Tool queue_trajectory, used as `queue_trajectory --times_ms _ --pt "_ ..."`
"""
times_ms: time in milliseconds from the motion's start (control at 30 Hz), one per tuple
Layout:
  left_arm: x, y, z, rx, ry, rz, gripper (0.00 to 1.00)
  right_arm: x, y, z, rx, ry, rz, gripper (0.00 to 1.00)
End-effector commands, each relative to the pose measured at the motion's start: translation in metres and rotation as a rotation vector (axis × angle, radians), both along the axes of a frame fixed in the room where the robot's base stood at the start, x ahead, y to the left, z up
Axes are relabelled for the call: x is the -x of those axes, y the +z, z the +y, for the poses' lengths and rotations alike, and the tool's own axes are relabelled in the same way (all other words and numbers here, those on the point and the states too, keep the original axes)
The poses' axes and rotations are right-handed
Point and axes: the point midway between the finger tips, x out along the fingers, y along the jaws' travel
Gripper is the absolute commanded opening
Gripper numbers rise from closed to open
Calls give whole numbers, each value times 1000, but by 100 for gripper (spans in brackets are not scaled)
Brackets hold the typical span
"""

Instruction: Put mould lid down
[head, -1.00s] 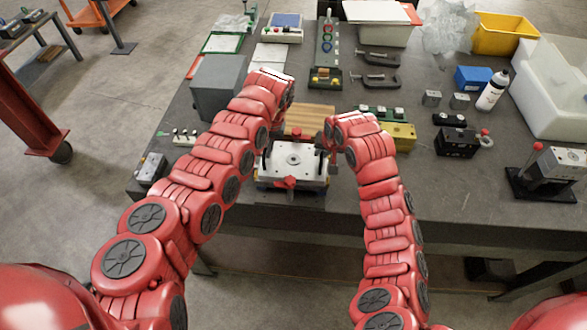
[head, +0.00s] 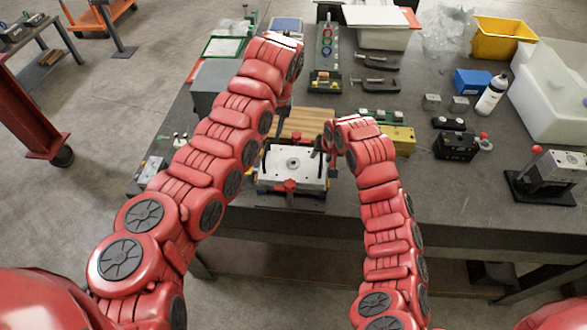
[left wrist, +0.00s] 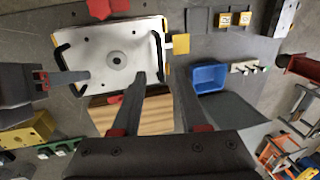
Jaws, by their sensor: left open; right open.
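The mould lid (head: 275,160) is a pale plate with a round centre hole and a black handle at each side. It lies flat, apparently on the mould base, on the table; the seam is too small to judge. The lid (left wrist: 95,65) also shows in the left wrist view. My right gripper (head: 325,147) is by the lid's right handle. One of its fingers shows beside that handle in the left wrist view; whether it touches is unclear.
A red knob (head: 290,185) stands at the mould's front. A wooden board (head: 308,122) lies behind it, with a yellow block (head: 399,139) to the right. A blue bin (left wrist: 208,77) and grey box (left wrist: 235,120) are near my left gripper. The table's front right is mostly clear.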

Motion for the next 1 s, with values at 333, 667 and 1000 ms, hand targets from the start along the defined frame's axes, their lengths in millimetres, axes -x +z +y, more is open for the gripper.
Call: queue_trajectory --times_ms 333,667,1000 --pt "0 21 -4 -1 0 -1 43 3 12 -2 -3 1 -7 43" --pt "0 20 -4 -1 0 0 43 27 67 -13 -2 -1 -4 43" --pt "0 20 -4 -1 0 0 43 45 108 -19 -1 2 -4 43"
